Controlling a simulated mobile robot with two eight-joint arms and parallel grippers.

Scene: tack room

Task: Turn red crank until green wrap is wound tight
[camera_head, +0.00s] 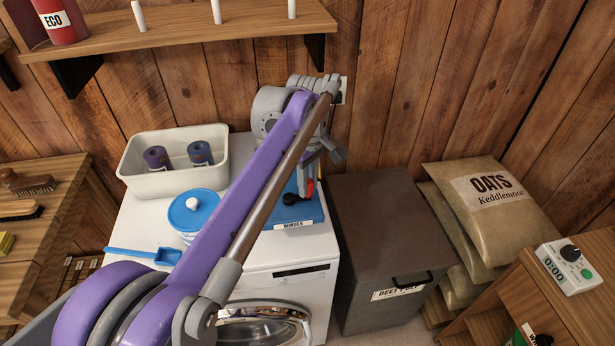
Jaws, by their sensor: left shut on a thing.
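The winder (309,217) is a blue base labelled WINDER, on top of the white washing machine. My left arm reaches over it from the lower left and covers much of it. My left gripper (306,184) points down at the winder's right side and is shut on the red crank (311,188). Only a small red piece of the crank shows beside the fingers. A black knob (290,198) sits low on the winder's front. The green wrap is hidden behind my arm, so its tightness cannot be seen. My right gripper is out of view.
A white tub (140,184) holding two rolled wraps, a blue-lidded pot (197,209) and a blue scoop (145,255) share the washing machine top (125,225). A dark feed bin (375,215) stands close on the right. A wall shelf (185,27) hangs above.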

